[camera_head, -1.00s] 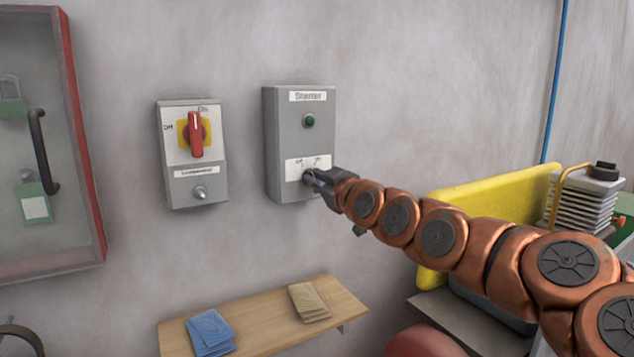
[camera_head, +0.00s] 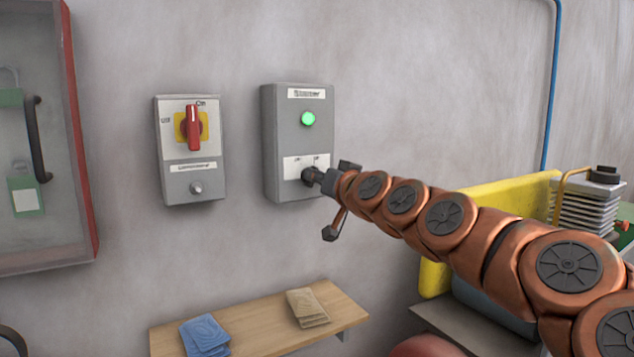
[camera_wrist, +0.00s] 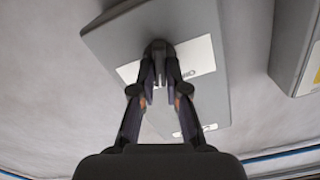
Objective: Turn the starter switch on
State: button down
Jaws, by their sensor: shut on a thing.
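The grey starter box (camera_head: 299,142) is on the wall in the middle of the head view. Its label is at the top, and a green lamp (camera_head: 308,119) on its front is lit. The starter switch is a dark knob (camera_head: 309,176) low on the box, by a white OFF/ON plate (camera_head: 293,166). My gripper (camera_head: 318,178) is at the knob and shut on it. In the wrist view, my fingers (camera_wrist: 160,85) close around the dark knob (camera_wrist: 158,49). The fingers hide part of the knob, so its exact pointing direction is hard to tell.
Left of the box is a grey isolator (camera_head: 190,150) with a red handle standing upright, near ON. A glass-fronted cabinet (camera_head: 72,130) is at the far left. Below is a wooden shelf (camera_head: 262,325) with blue and tan packets. Yellow machinery (camera_head: 500,200) stands at right behind my arm.

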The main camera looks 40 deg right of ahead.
jog(key=shift+f+m, duration=0.15)
jog(key=shift+m, duration=0.65)
jog(key=c, duration=1.2)
grip_release()
jog(key=shift+s, duration=0.15)
jog(key=s, duration=0.7)
jog(key=shift+s+a, duration=0.15)
jog(key=shift+a, duration=0.2)
